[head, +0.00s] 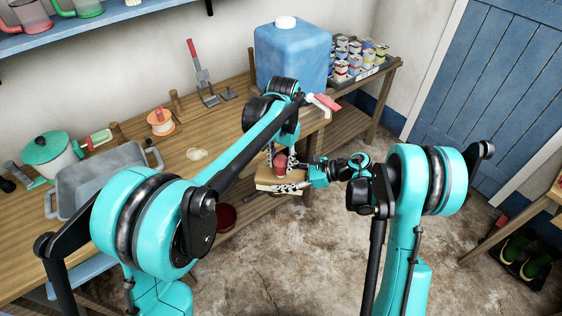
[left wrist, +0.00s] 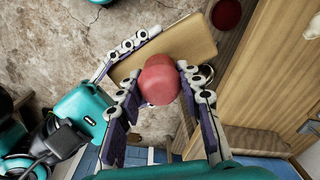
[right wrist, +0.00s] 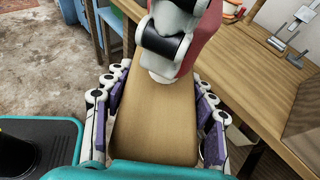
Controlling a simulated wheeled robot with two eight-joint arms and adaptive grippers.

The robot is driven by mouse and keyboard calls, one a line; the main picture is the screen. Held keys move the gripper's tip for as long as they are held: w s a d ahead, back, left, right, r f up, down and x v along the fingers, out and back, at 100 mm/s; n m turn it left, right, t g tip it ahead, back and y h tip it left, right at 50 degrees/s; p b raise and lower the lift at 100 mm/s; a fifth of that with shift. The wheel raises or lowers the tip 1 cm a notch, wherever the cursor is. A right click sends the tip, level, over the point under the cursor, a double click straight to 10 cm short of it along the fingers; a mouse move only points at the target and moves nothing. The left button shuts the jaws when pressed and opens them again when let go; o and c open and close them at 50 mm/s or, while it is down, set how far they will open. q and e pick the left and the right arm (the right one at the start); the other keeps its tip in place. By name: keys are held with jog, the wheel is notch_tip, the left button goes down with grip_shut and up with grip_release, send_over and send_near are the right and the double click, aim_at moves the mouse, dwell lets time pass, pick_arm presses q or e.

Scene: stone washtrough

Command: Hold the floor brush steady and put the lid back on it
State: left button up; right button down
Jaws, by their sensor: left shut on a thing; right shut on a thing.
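The floor brush is a flat wooden block (head: 268,180) below and between my two arms. My right gripper (right wrist: 155,115) is shut on it, with fingers along both sides. A rounded red lid (left wrist: 159,80) sits between the fingers of my left gripper (left wrist: 155,88), which is shut on it. The lid overlaps the wooden block (left wrist: 190,42) in the left wrist view. In the head view the lid (head: 281,162) is just above the block. I cannot tell whether they touch. The brush's underside is hidden.
The wooden bench (head: 190,172) runs behind, holding a grey basin (head: 100,178), a blue jug (head: 291,55), a tray of small tins (head: 355,60) and a red-handled tool (head: 200,75). A dark red round thing (head: 222,215) is lower down. Bare floor (head: 300,255) lies in front.

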pick_arm(q)
jog(key=m, duration=0.3)
jog(key=shift+m, duration=0.4)
jog(key=o, duration=1.3)
jog(key=shift+r, duration=2.25)
jog(key=shift+c, duration=0.5)
notch_tip(320, 180, up, 2)
jog(key=n, duration=0.6)
jog(key=r+n, duration=0.1)
jog(key=shift+r+n, duration=0.25)
jog(key=shift+n, duration=0.15)
jog(key=shift+f, duration=0.1)
